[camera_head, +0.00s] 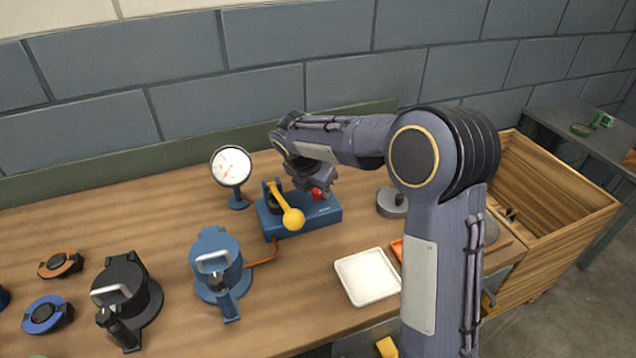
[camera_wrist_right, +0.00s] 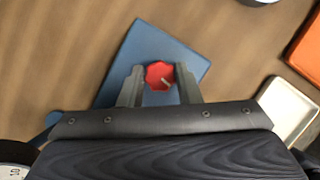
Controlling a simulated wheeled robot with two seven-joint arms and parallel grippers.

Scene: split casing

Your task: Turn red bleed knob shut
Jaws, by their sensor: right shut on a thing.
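The red bleed knob (camera_head: 317,193) sits on the right part of a blue pump base (camera_head: 325,212) on the wooden bench. In the right wrist view the knob (camera_wrist_right: 160,75) is an octagon with a pale pointer line toward its lower right. My right gripper (camera_wrist_right: 160,84) is shut on the knob, one finger at each side. In the head view my right gripper (camera_head: 318,184) reaches down over the base, and my arm hides part of it. My left gripper is not in view.
A yellow-handled lever (camera_head: 287,210) stands left of the knob, close to my gripper. A pressure gauge (camera_head: 232,167) is behind it. A blue casing (camera_head: 215,262), a black casing (camera_head: 125,295) and a white tray (camera_head: 367,276) stand in front. A wooden crate (camera_head: 560,190) is at right.

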